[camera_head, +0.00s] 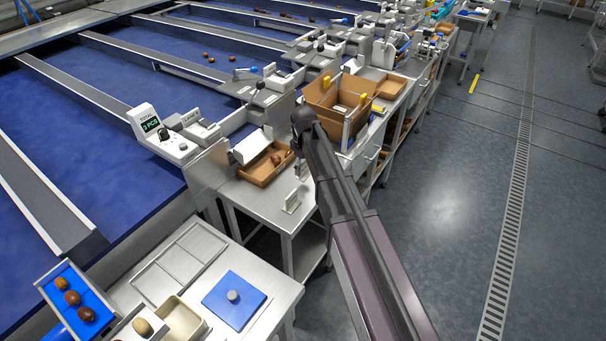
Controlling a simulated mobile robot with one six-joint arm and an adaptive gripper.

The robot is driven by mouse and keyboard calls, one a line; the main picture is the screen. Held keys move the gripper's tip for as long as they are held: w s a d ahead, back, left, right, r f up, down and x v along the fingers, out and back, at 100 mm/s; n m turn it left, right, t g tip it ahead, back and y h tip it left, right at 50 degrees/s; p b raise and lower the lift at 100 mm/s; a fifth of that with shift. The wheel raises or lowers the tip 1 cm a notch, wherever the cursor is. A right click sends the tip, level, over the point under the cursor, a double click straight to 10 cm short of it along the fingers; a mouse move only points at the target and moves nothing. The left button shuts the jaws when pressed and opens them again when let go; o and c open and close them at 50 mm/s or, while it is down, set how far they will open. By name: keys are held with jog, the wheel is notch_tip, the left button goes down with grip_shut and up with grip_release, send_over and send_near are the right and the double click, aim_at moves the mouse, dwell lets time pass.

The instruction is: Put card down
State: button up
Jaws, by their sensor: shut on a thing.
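My gripper (300,167) is small in this view, at the end of my arm over the right side of a steel bench, partly hidden by my arm. It is shut on a small pale thing that looks like the card (304,172), though its edges are hard to make out. A small pale upright holder or plate (292,202) stands on the bench just below it. I cannot tell whether the card touches the bench.
An open cardboard box (262,179) with several brown dates is left of my gripper. A bigger carton (322,99) stands behind. A weighing display (149,122) is at left.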

aim_at(303, 174)
jog(key=shift+f+b, duration=0.5)
jog(key=shift+f, duration=0.1)
jog(key=shift+f+b, duration=1.2)
jog(key=shift+b, duration=0.05)
jog(key=shift+f, duration=0.15)
jog(key=o, duration=0.7)
notch_tip(303, 174, up, 12)
jog(key=p, duration=1.2)
jog(key=shift+r, duration=0.2)
